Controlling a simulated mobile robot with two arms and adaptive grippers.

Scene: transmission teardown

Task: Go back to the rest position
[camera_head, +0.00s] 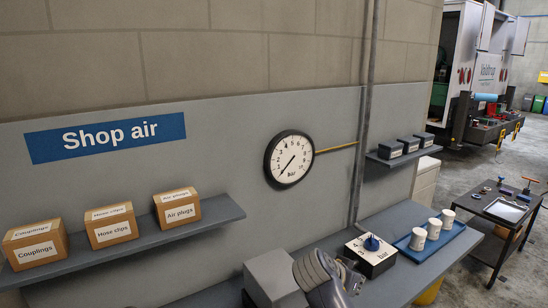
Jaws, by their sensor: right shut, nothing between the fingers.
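My right gripper (352,271) is at the bottom centre of the head view, at the end of my grey arm. Its fingers are shut with nothing between them. It is just in front of and left of the regulator box (378,263), which has a white top marked with numbers and "bar" and a blue knob (371,243). The gripper looks apart from the knob, but the fingertips are partly hidden by the wrist. My left gripper is not in view.
A grey block (272,280) stands close left of my right gripper. A blue tray (455,231) with white cups is to the right. A round gauge (289,159) hangs on the wall above. A shelf (130,243) with cartons is at left. A black cart (502,222) stands at far right.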

